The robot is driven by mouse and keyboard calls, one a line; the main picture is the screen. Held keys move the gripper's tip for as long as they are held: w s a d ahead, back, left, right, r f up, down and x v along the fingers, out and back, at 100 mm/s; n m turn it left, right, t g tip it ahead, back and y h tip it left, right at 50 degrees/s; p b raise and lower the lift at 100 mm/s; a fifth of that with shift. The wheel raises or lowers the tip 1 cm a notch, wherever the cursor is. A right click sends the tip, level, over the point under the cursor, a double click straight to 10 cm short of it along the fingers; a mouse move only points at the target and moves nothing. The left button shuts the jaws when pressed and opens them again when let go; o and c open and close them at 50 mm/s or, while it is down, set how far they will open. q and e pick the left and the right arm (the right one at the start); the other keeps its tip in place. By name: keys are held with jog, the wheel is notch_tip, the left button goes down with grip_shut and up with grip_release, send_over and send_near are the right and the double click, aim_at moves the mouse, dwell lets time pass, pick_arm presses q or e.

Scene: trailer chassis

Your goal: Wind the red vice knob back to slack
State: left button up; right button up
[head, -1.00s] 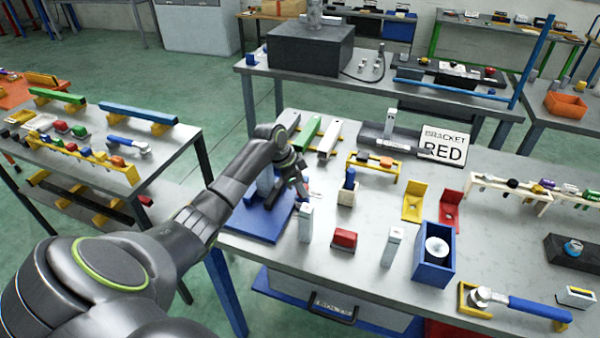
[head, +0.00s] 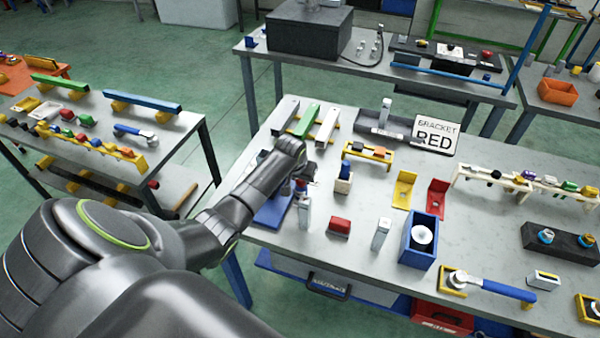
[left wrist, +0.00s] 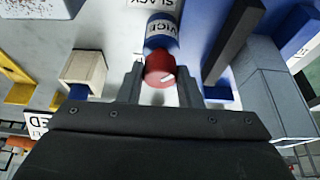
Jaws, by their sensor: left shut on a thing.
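The red vice knob (left wrist: 160,70) shows in the left wrist view, with a white mark on its face. It sits at the end of a blue cylinder (left wrist: 162,32) lettered VICE. A white label (left wrist: 163,4) reading SLACK is at the top edge of that view. My left gripper (left wrist: 160,84) is shut on the knob, one finger on each side. In the head view my left gripper (head: 304,184) is over the blue vice base (head: 273,212), and my arm hides much of the vice. My right gripper is in neither view.
White posts (head: 304,213) (head: 381,234) and a red block (head: 339,227) stand close in front of the gripper. A wooden block with a blue-handled piece (head: 343,180) is to its right. A blue box (head: 418,240) stands farther right. Clear tabletop lies around the brackets.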

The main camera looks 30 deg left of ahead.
pick_arm(q)
jog(key=n+y, duration=0.1)
jog(key=n, duration=0.3)
jog(key=shift+w+d+n+g+y, duration=0.15)
jog(key=shift+n+g+y, duration=0.15)
jog(key=shift+y, duration=0.1)
jog(key=n+g+y, duration=0.1)
jog(key=n, duration=0.3)
jog(key=shift+w, duration=0.1)
jog(key=shift+n, duration=0.3)
jog(key=o, duration=1)
jog(key=shift+r, duration=0.1)
